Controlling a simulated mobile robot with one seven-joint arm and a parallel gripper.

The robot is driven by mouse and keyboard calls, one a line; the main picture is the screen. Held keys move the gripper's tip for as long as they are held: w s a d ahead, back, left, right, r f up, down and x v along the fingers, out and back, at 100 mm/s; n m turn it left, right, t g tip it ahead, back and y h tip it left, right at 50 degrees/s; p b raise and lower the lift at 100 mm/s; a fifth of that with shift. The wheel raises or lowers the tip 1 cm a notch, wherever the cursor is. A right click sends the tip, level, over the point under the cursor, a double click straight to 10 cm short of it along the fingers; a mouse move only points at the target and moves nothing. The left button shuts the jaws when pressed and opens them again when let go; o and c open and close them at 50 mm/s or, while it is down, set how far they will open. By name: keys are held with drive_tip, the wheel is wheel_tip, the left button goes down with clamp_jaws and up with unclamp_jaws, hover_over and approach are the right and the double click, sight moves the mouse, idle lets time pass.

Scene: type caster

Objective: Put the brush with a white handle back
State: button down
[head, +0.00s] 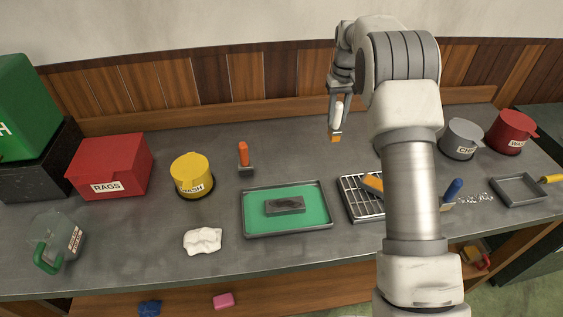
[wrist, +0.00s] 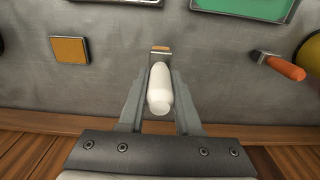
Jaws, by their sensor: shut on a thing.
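The brush with a white handle (wrist: 159,88) is between the two fingers of my gripper (wrist: 160,100) in the wrist view. My gripper is shut on it. In the head view my gripper (head: 338,96) is near the back wall, with the white handle (head: 338,109) under it and the brush's tan end (head: 336,137) pointing down. The brush looks upright and above the counter; the exact gap is hard to tell. A flat tan square with a dark rim (wrist: 70,50) lies on the counter to the left in the wrist view. My arm hides that area in the head view.
A green-lined tray (head: 248,214) holds a dark block. A wire rack (head: 352,203) carries an orange-tan item (head: 372,184). A blue-handled tool (head: 453,188) and grey tray (head: 520,201) are right. Bare counter surrounds the gripper.

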drive_tip(key=shift+w+a+f+p, duration=0.2)
drive_tip(key=shift+a+f+p, duration=0.2)
drive_tip(key=shift+a+f, duration=2.5)
drive_tip(key=shift+w+a+f+p, duration=0.2)
drive_tip(key=shift+a+f+p, duration=0.15)
drive_tip(key=shift+a+f, duration=2.55)
drive_tip(key=c, duration=0.6)
unclamp_jaws()
drive_tip(key=shift+a+r, duration=0.1)
